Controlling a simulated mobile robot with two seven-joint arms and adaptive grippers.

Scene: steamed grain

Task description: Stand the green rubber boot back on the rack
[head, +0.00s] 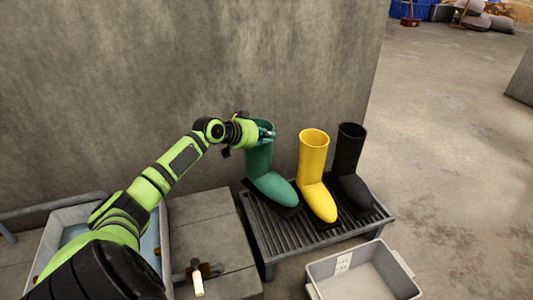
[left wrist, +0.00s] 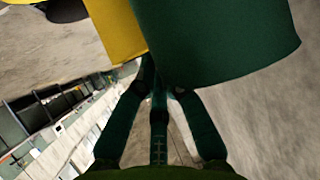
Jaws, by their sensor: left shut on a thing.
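The green rubber boot (head: 262,172) is upright at the left end of the slatted metal rack (head: 262,232), toe toward the camera. Its sole is at the slats; I cannot tell whether it bears fully on them. My left gripper (head: 266,133) is shut on the boot's upper shaft near the rim. In the left wrist view the fingers (left wrist: 158,82) meet at the edge of the green boot (left wrist: 220,35). My right gripper is not in view.
A yellow boot (head: 313,160) and a black boot (head: 348,160) stand on the rack to the right. A concrete wall (head: 170,70) is close behind. A grey bin (head: 325,285) sits in front of the rack. Open floor (head: 450,170) lies to the right.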

